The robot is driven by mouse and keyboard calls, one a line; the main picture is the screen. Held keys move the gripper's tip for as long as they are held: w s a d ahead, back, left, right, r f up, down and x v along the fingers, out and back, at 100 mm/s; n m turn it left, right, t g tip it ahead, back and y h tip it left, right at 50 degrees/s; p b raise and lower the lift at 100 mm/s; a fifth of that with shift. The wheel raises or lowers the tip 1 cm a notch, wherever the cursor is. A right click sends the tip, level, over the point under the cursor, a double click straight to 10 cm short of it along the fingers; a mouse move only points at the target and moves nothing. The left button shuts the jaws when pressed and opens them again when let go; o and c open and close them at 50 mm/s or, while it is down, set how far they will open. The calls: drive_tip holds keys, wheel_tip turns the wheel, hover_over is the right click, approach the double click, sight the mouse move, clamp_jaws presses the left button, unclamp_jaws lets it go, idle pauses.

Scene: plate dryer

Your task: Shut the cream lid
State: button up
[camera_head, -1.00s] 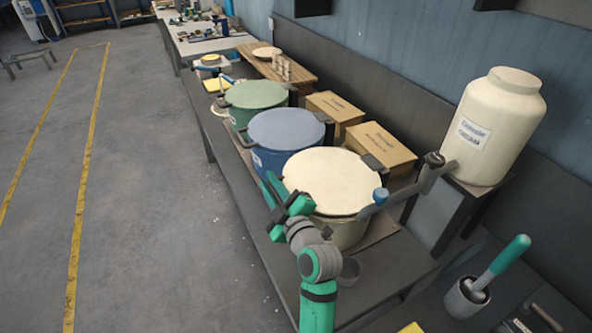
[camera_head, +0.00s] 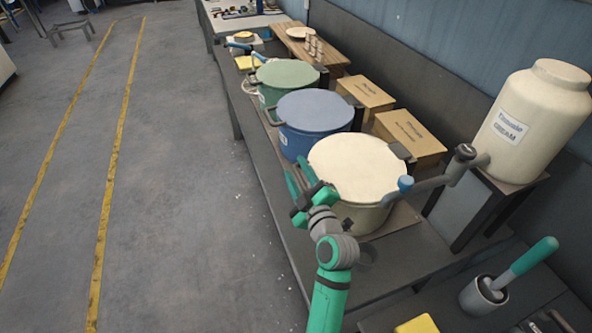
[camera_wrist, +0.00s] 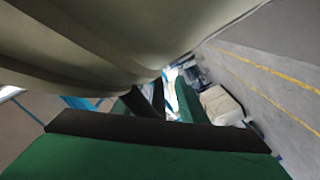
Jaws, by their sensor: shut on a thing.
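The cream lid (camera_head: 358,168) lies over the mouth of the cream pot (camera_head: 365,216), looking level with no clear gap around its rim. A dark hinge block (camera_head: 403,156) is at its back right. My gripper (camera_head: 298,180) is at the lid's left front edge, with green fingers against the pot's side. In the wrist view, the fingers (camera_wrist: 163,104) close around a dark bar, which looks like the lid's handle (camera_wrist: 158,96). The cream surface of the lid or pot fills the top of that view. The grip is mostly hidden in the head view.
A blue-lidded pot (camera_head: 314,112) and a green-lidded pot (camera_head: 287,74) stand behind on the bench. Cardboard boxes (camera_head: 408,136) are at the right. A grey tap arm with a blue knob (camera_head: 405,184) reaches close to the lid's right edge. The floor at left is clear.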

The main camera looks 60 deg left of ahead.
drive_tip(key=shift+f, duration=0.35)
drive_tip(key=shift+d, duration=0.3)
drive_tip(key=s+d, duration=0.1)
drive_tip(key=d, duration=0.9)
drive_tip(key=shift+r, duration=0.15)
drive_tip(key=shift+d, duration=0.15)
drive_tip(key=s+d, duration=0.1)
drive_tip(key=d, duration=1.1)
drive_tip(key=shift+s+d+r, duration=0.15)
drive_tip(key=shift+s+r, duration=0.05)
drive_tip(key=shift+r, duration=0.05)
idle(1.2)
